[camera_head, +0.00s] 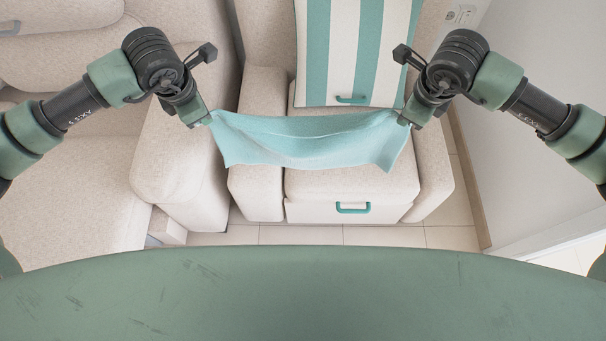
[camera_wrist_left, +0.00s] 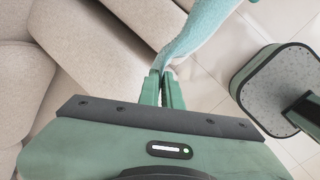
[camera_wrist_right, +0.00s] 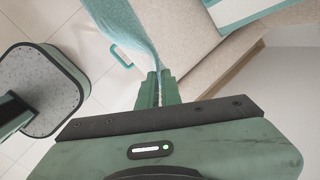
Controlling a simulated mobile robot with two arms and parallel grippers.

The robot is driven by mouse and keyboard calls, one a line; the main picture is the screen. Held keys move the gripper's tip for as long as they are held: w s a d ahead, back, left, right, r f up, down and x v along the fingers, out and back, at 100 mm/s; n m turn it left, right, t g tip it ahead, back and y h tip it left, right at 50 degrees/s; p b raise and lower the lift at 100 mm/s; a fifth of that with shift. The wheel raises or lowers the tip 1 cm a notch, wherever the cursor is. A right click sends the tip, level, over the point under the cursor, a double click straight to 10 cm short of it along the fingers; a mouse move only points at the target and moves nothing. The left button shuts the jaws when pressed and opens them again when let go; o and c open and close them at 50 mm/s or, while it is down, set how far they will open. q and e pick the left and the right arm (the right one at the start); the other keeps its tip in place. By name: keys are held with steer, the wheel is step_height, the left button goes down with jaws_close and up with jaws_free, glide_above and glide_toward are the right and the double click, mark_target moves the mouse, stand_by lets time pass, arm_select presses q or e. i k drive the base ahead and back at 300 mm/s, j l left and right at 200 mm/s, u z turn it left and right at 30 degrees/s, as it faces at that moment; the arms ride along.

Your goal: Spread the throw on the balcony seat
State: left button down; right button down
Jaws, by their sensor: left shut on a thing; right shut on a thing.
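A light turquoise throw (camera_head: 310,140) hangs stretched between my two grippers, in front of and above a cream armchair seat (camera_head: 350,184). Its middle sags and its lower edge hangs free. My left gripper (camera_head: 207,120) is shut on the throw's left corner; the throw also shows in the left wrist view (camera_wrist_left: 196,28). My right gripper (camera_head: 405,120) is shut on the right corner, and the throw runs up from its fingers in the right wrist view (camera_wrist_right: 125,25). Whether the throw touches the seat cannot be told.
A striped turquoise and white cushion (camera_head: 345,55) leans at the seat's back. Armrests (camera_head: 256,190) flank the seat, and a turquoise handle (camera_head: 353,208) is on its front. A cream sofa (camera_head: 85,195) stands at left, a white wall (camera_head: 530,160) at right. Tiled floor (camera_head: 300,235) shows in front.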

mark_target(78, 202)
steer(key=i+j, duration=0.1)
steer(key=j, duration=3.2)
steer(key=i+j, duration=0.15)
steer(key=j, duration=1.5)
